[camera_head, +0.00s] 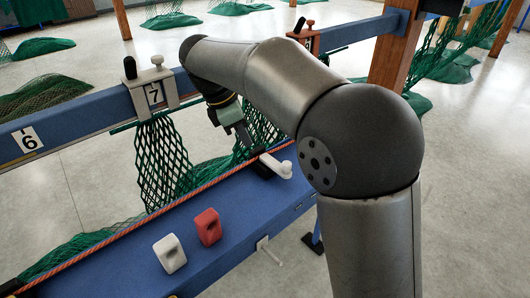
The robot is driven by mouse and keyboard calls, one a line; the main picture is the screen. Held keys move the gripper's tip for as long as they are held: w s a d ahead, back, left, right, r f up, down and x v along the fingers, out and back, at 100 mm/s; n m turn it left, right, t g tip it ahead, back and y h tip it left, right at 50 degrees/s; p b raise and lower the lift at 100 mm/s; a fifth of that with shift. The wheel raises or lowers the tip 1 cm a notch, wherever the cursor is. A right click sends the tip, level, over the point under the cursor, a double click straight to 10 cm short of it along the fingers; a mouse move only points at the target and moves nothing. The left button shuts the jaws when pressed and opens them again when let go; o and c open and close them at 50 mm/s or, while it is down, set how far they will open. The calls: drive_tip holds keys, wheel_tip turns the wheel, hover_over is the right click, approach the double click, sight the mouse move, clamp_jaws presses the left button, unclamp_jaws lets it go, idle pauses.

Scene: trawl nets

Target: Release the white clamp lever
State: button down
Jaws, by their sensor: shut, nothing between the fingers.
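A white lever (276,165) with a rounded knob at its right end lies on the blue bench beam, beside a small black block (262,171). I take it for the clamp lever. My gripper (247,142) points down just behind and to the left of it. The gripper looks shut and empty. It appears close to the lever, but I cannot tell whether they touch. My forearm and elbow fill the right of the view and stand in front of the area right of the lever.
The blue bench (130,262) carries a white block (170,254) and a red block (207,227). An orange rope (110,237) runs along its back edge. Green netting (163,160) hangs from a blue rail (75,117) behind. A pale handle (268,251) sticks out below the bench front.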

approach(280, 173)
wheel_tip(280, 173, down, 4)
drive_tip(key=a, duration=0.2)
drive_tip(key=d, duration=0.3)
drive_tip(key=shift+w+d+b, duration=0.15)
drive_tip(key=shift+d+b, duration=0.15)
drive_tip(key=shift+d, duration=0.05)
